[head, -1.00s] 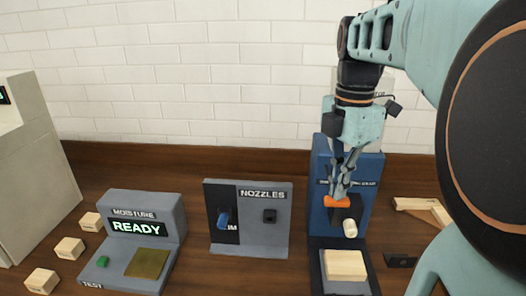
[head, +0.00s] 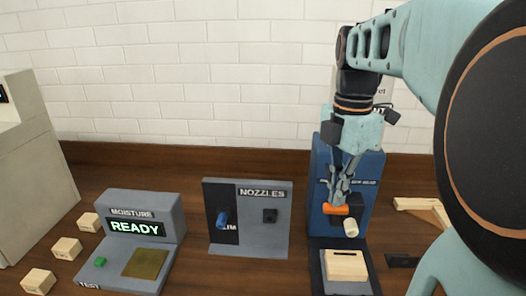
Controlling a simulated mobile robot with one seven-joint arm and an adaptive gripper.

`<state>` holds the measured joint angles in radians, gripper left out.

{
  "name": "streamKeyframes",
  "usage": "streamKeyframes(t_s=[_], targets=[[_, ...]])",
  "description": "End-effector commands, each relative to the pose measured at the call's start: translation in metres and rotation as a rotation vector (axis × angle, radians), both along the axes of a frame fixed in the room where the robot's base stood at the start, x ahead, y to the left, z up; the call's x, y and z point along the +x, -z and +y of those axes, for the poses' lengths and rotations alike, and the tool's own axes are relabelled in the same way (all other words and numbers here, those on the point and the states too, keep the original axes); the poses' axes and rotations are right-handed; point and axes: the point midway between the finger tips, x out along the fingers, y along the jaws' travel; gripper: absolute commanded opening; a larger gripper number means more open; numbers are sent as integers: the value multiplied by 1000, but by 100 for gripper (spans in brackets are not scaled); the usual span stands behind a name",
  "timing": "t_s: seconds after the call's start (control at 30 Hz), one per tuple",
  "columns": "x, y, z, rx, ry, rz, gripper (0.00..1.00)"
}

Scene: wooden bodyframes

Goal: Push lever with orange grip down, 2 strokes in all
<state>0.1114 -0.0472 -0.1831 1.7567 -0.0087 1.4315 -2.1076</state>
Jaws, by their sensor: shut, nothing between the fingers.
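The lever's orange grip (head: 336,210) sticks out at the front of a blue upright machine (head: 318,180). My gripper (head: 340,203) points down with its fingers shut and empty, its tips at the top of the orange grip. They look to be touching it, though the contact is partly hidden by the fingers. A pale cylinder (head: 350,228) juts out just below and right of the grip. A light wooden block (head: 346,265) with a dark slot or mark on top lies on the machine's base.
A grey moisture unit reading READY (head: 137,229) stands at the left, with small wooden blocks (head: 66,249) beside it. A nozzles panel (head: 250,238) with a blue lever stands mid-table. Wooden frame pieces (head: 422,207) lie at the right.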

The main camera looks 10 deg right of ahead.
Motion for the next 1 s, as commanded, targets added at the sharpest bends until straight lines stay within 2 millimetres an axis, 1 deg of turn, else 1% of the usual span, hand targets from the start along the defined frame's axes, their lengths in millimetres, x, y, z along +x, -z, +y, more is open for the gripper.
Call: streamKeyframes(t_s=[0.03, 0.1, 0.7, 1.0], targets=[[0, -8, 0, 0, 0, -1, 0], [0, -14, 0, 0, 0, 0, 0], [0, -61, 0, 0, 0, 0, 0], [0, -61, 0, 0, 0, 0, 0]])
